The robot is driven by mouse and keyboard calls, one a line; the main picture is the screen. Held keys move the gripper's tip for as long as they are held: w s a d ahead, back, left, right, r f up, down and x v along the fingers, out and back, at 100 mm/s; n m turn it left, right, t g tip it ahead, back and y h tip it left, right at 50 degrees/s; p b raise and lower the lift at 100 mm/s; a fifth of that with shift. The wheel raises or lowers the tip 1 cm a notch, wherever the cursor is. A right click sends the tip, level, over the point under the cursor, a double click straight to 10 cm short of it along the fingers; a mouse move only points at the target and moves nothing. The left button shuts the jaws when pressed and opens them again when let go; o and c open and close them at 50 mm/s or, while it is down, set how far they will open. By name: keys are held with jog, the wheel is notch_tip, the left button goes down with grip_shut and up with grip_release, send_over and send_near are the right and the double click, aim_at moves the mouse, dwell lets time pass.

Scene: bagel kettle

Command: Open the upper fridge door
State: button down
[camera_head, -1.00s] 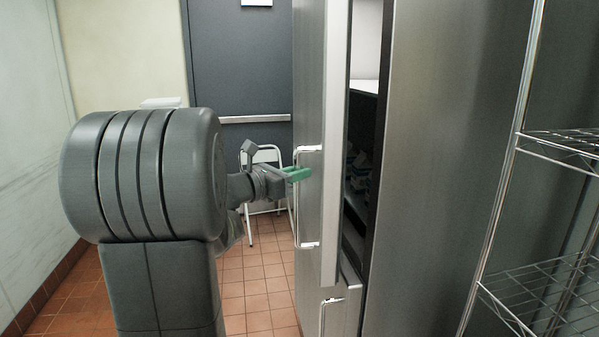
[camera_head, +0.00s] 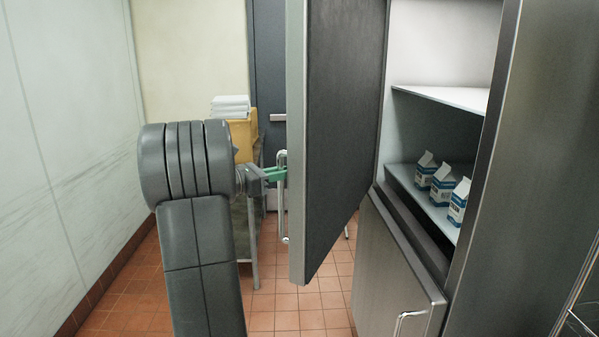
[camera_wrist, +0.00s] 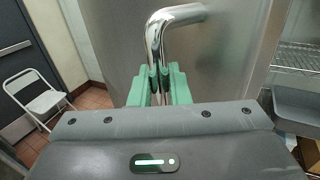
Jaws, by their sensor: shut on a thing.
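The upper fridge door (camera_head: 345,110) stands swung wide open in the head view, its dark inner face toward me. Its chrome handle (camera_head: 282,215) is on the outer face at the left edge. My gripper (camera_head: 275,174) has green fingers and is shut on the handle near its upper end. In the wrist view the handle (camera_wrist: 160,45) bends at the top, and its bar runs down between the green fingers of my gripper (camera_wrist: 160,88). The fridge interior shows a white shelf (camera_head: 445,97) and a lower shelf (camera_head: 410,185) with blue and white cartons (camera_head: 441,185).
The lower fridge door (camera_head: 390,270) looks shut, with its own handle (camera_head: 411,318). A table with a yellow box (camera_head: 243,135) and white stack (camera_head: 230,105) stands behind my arm. A white folding chair (camera_wrist: 30,97) shows in the wrist view. Tiled floor is free at left.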

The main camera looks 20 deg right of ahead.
jog(key=shift+w+a, duration=0.65)
jog(key=shift+w, duration=0.1)
jog(key=shift+r, duration=0.1)
jog(key=c, duration=1.5)
grip_release()
jog(key=shift+d, duration=0.1)
jog(key=shift+o, duration=0.2)
jog(key=b+v, duration=0.2)
jog(key=v, duration=1.2)
jog(key=shift+b, duration=0.3)
jog(key=shift+d, duration=0.15)
